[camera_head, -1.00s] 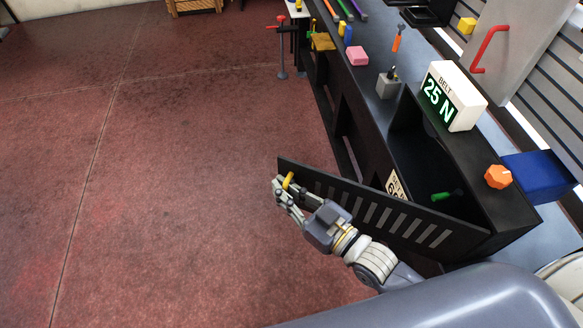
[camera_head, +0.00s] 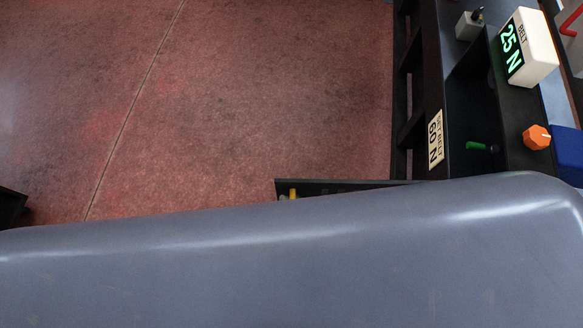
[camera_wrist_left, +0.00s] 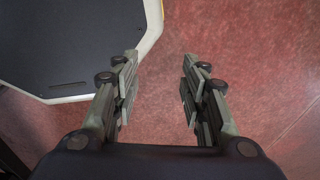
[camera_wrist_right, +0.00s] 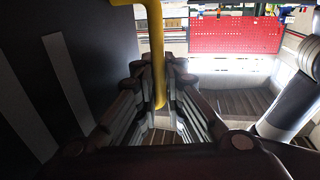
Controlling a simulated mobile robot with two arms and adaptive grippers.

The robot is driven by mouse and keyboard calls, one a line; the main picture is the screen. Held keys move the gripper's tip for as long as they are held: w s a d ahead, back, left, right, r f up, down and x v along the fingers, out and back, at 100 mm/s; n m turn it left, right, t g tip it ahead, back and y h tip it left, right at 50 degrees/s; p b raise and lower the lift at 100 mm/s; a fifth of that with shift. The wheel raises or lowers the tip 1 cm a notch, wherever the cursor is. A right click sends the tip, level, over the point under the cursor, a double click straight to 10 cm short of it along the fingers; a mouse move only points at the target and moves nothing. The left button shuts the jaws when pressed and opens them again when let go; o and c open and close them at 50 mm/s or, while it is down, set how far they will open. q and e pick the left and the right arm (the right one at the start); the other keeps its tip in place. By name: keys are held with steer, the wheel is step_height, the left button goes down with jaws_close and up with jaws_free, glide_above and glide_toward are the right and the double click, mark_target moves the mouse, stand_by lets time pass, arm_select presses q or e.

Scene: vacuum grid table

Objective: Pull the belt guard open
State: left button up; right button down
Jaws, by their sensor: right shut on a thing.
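The belt guard (camera_head: 345,185) is a black panel swung out from the bench, and only its top strip shows above my own body in the head view. Its slotted face (camera_wrist_right: 95,50) fills the left of the right wrist view. The yellow handle (camera_head: 292,193) is at the guard's outer end. My right gripper (camera_wrist_right: 158,70) is shut on this yellow handle (camera_wrist_right: 154,35), with a finger on either side. My left gripper (camera_wrist_left: 160,62) is open and empty above the red floor. Most of the guard is hidden in the head view.
The black bench (camera_head: 430,80) carries a display reading BELT 25 N (camera_head: 527,48), an orange knob (camera_head: 536,137) and a green-handled part (camera_head: 476,146). A sign (camera_head: 436,140) reads SET BELT 60 N. Red floor (camera_head: 260,90) left of the bench is clear.

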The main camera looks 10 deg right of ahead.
steer(key=shift+s+n+g, duration=0.3)
steer(key=shift+s+g, duration=0.1)
steer(key=shift+s, duration=0.55)
steer(key=c, duration=2.1)
jaws_free()
arm_select(q)
steer(key=shift+s, duration=0.85)
arm_select(e)
steer(key=shift+o, duration=0.5)
steer(key=shift+d, duration=0.1)
arm_select(q)
steer(key=shift+w, duration=0.1)
steer(key=shift+w+a, duration=0.1)
steer(key=shift+w, duration=0.1)
